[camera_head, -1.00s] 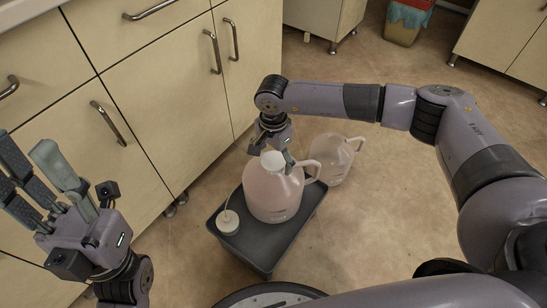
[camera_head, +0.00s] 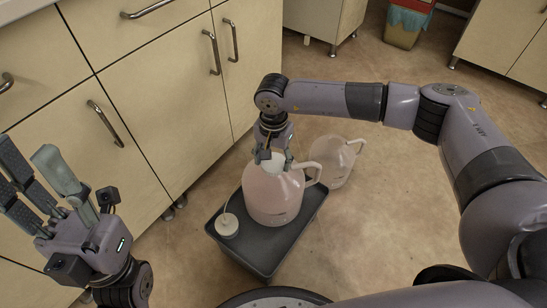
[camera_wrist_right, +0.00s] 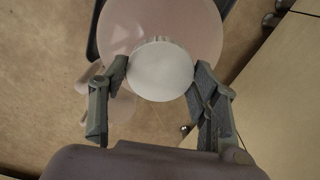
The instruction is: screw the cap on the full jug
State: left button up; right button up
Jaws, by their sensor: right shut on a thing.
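The full jug (camera_head: 272,200), filled with pinkish liquid, stands upright on a dark grey tray (camera_head: 262,252). A white cap (camera_head: 273,167) sits at its mouth; I cannot tell how tightly it is seated. My right gripper (camera_head: 272,154) reaches down over the jug and is shut on the cap. In the right wrist view the round cap (camera_wrist_right: 160,70) lies between the two fingertips, with the jug's pink shoulder (camera_wrist_right: 120,30) beyond it. My left gripper (camera_head: 38,188) is open and empty at the far left, away from the jug.
A small white lid with a thin tube (camera_head: 227,226) lies on the tray left of the jug. A second, paler jug (camera_head: 333,160) stands behind the tray at right. Beige cabinets (camera_head: 150,110) border the left. Open floor (camera_head: 380,220) lies to the right.

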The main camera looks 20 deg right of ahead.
jog(key=c, duration=0.8)
jog(key=m, duration=0.3)
jog(key=shift+m+p, duration=0.3)
jog(key=shift+p, duration=0.05)
jog(key=o, duration=1.5)
notch_tip(320, 180, up, 12)
jog(key=shift+s, duration=0.1)
